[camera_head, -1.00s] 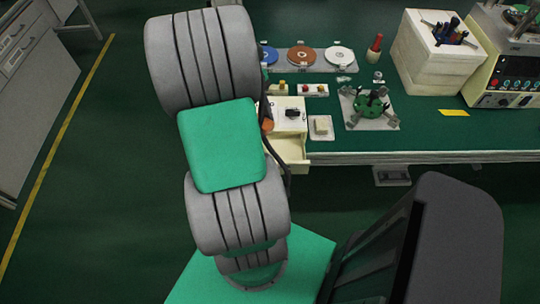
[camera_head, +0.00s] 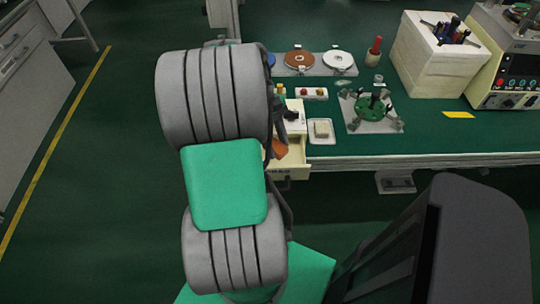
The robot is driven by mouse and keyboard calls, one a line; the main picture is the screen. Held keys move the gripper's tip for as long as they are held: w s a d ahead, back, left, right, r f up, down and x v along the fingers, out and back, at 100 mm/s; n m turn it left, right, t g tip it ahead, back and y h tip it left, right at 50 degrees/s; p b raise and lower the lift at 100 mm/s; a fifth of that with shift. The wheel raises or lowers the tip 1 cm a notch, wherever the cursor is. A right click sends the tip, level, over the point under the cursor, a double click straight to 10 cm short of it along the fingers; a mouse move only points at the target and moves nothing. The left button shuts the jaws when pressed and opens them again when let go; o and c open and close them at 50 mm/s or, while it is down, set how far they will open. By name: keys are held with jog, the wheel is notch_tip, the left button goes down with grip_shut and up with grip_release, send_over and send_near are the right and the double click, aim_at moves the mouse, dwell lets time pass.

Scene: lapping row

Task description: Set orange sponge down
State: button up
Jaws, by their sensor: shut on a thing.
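The orange sponge (camera_head: 278,148) shows as a small orange patch just right of my arm, largely hidden behind it. My gripper (camera_head: 282,134) is partly visible as dark parts beside the arm, and it is shut on the sponge. In the picture, the sponge overlaps the left part of an open cream drawer (camera_head: 298,162). I cannot tell whether it is above the drawer, inside it or touching it.
Right of the drawer unit, a small white tray (camera_head: 322,140) holds a beige block. A green fixture on a plate (camera_head: 372,110), a white block with tools (camera_head: 425,68) and a lapping machine (camera_head: 506,70) stand further right. The green bench front is mostly clear.

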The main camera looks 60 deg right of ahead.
aim_at(270, 160)
jog(key=shift+w+f, duration=0.55)
jog(key=shift+f, duration=0.1)
jog(key=shift+w+a+f+b, duration=0.1)
jog(key=shift+w+f+b, duration=0.15)
jog(key=shift+f, duration=0.7)
jog(key=shift+w+f+b, duration=0.1)
jog(key=shift+f+b, duration=0.1)
jog(key=shift+f, duration=0.7)
jog(key=shift+f, duration=0.2)
jog(key=o, duration=1)
jog(key=shift+o, duration=0.2)
